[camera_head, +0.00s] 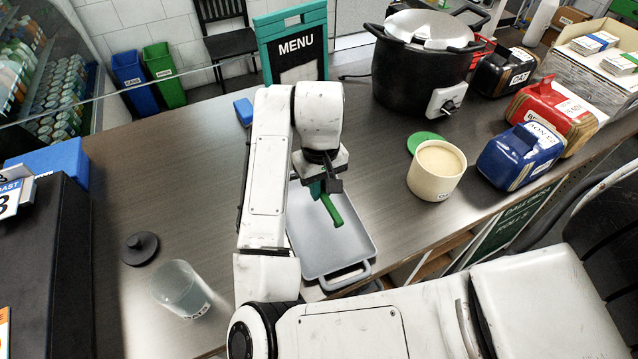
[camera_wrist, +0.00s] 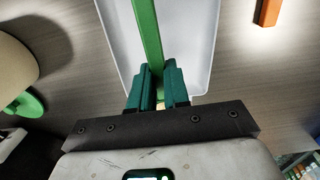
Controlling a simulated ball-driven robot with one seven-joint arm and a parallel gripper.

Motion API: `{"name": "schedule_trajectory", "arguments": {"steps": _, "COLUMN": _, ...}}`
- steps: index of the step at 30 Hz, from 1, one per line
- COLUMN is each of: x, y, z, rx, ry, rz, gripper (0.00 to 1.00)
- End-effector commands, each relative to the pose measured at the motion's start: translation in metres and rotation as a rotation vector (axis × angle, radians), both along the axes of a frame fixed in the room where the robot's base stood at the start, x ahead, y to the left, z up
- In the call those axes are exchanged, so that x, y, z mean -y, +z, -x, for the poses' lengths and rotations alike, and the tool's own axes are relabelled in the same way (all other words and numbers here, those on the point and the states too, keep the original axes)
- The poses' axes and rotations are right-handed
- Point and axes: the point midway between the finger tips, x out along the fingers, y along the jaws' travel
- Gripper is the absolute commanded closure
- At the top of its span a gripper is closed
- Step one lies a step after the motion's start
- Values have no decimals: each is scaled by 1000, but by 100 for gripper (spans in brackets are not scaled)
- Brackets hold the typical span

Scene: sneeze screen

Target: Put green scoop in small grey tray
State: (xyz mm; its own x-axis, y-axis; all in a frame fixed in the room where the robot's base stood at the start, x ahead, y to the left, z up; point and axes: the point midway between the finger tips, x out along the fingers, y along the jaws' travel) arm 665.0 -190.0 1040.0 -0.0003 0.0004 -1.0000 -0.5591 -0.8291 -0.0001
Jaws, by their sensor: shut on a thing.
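My gripper (camera_head: 318,187) is shut on the green scoop (camera_head: 331,209). In the head view the scoop's green handle slants down and to the right from the fingers, over the small grey tray (camera_head: 345,252). In the wrist view the green scoop (camera_wrist: 148,35) runs up from between my teal fingers (camera_wrist: 159,88), with the tray (camera_wrist: 196,45) below it. I cannot tell whether the scoop touches the tray. The scoop's other end is hidden. The tray lies flat on the counter, its handle toward the near edge, and its far left part is hidden by my arm.
Right of the tray stands a cream tub (camera_head: 436,172) with a green lid (camera_head: 425,141) behind it. A black cooker (camera_head: 415,75) and a menu stand (camera_head: 292,50) are at the back. A clear container (camera_head: 183,290) and a black lid (camera_head: 140,248) are at the left.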

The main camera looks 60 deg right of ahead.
Motion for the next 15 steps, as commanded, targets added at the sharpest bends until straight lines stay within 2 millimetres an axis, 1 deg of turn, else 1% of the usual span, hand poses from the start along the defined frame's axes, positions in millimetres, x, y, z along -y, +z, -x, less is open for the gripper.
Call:
{"name": "schedule_trajectory", "arguments": {"steps": 1, "x": 0, "y": -6, "z": 0, "rx": -1, "ry": 0, "rz": 0, "gripper": 100}}
{"name": "schedule_trajectory", "arguments": {"steps": 15, "x": 0, "y": -48, "z": 1, "rx": -1, "ry": -1, "rz": 0, "gripper": 100}}
